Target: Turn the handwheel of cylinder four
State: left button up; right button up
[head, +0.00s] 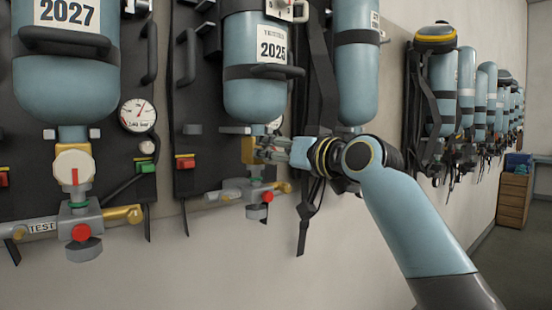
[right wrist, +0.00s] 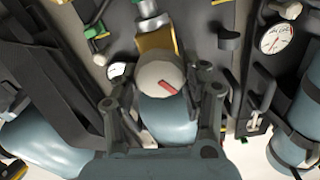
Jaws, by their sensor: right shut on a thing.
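A blue cylinder marked 2025 (head: 258,92) hangs valve-down on a dark backplate in the middle of the head view. My right gripper (head: 266,149) is at the valve below its neck and mostly hides the handwheel there. In the right wrist view, that round pale handwheel (right wrist: 160,80) with a red mark sits between the two fingers of my right gripper (right wrist: 163,100), which is shut on it. A brass valve body (right wrist: 156,42) shows just beyond the wheel. No number four is readable on the cylinder. My left gripper is not in view.
A cylinder marked 2027 (head: 66,85), with its own white handwheel (head: 74,167) and red mark, hangs at the left. Another blue cylinder (head: 357,70) is close on the right, with a hanging strap (head: 305,225). More sets line the wall; wooden drawers (head: 514,198) stand far right.

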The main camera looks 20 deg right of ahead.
jog(key=n+b, duration=0.1)
jog(key=n, duration=0.1)
jog(key=n+b, duration=0.1)
jog(key=n, duration=0.2)
jog(key=n+b, duration=0.1)
jog(key=n, duration=0.1)
jog(key=shift+a+f, duration=0.15)
jog(key=shift+f, duration=0.2)
jog(key=n+b, duration=0.2)
jog(key=n, duration=0.2)
jog(key=n+b, duration=0.1)
jog(key=n, duration=0.2)
jog(key=shift+a+f+n+b, duration=0.1)
jog(key=shift+n+b, duration=0.2)
jog(key=n+b, duration=0.1)
jog(key=n, duration=0.2)
jog(key=shift+n, duration=0.3)
jog(key=n+b, duration=0.2)
jog(key=n, duration=0.2)
jog(key=shift+f+n, duration=0.1)
jog(key=shift+n, duration=0.2)
jog(key=n+b, duration=0.1)
jog(key=n, duration=0.3)
jog(key=shift+b, duration=0.35)
jog(key=shift+n+b, duration=0.35)
jog(key=shift+n, duration=0.95)
